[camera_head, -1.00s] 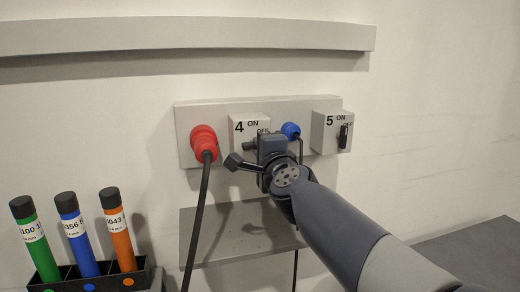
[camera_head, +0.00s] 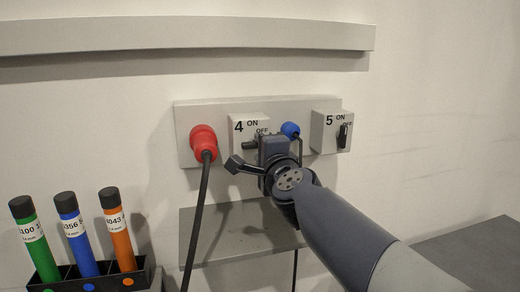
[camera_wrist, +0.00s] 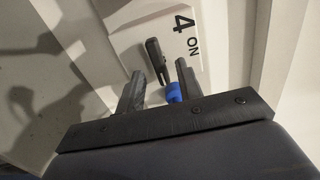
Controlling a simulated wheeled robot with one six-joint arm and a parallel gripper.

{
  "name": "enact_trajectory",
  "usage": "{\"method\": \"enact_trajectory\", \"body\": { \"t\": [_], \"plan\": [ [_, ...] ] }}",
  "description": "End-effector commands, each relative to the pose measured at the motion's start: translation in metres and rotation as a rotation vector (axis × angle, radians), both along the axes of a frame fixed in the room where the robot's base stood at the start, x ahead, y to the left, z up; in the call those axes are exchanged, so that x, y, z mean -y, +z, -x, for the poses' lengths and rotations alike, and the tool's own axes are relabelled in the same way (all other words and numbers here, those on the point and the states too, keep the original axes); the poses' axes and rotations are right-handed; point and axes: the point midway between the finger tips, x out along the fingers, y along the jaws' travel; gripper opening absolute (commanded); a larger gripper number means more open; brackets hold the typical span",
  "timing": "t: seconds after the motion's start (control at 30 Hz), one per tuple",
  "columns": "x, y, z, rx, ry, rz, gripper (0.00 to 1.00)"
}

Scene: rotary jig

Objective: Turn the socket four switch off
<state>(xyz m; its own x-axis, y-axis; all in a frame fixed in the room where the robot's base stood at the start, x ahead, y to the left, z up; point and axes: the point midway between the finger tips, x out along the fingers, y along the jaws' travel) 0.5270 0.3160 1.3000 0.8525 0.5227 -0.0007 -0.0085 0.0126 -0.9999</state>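The socket four switch box (camera_head: 237,125) is on the wall panel, marked 4, ON and OFF. In the wrist view its dark elongated knob (camera_wrist: 157,62) lies along the direction of the lettering, so sideways on the box. My gripper (camera_wrist: 158,82) is open, with a gap between its two fingers. The knob shows just ahead of the fingertips, and I see no finger closed on it. In the head view my gripper (camera_head: 275,150) covers the right part of the box, and its fingertips are hidden.
A red plug (camera_head: 204,142) with a hanging black cable is left of box four. A blue plug (camera_head: 290,130) is close to my gripper. Switch box 5 (camera_head: 322,131) is at the right. A grey shelf (camera_head: 225,240) lies below, and a rack (camera_head: 107,272) of coloured tubes stands at lower left.

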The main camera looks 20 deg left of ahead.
Motion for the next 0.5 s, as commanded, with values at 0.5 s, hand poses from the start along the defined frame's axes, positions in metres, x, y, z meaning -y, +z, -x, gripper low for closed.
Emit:
{"method": "enact_trajectory", "body": {
  "t": [0.5],
  "plan": [
    [0.043,0.001,0.071,-0.001,0.001,-0.001,0.35]
  ]
}}
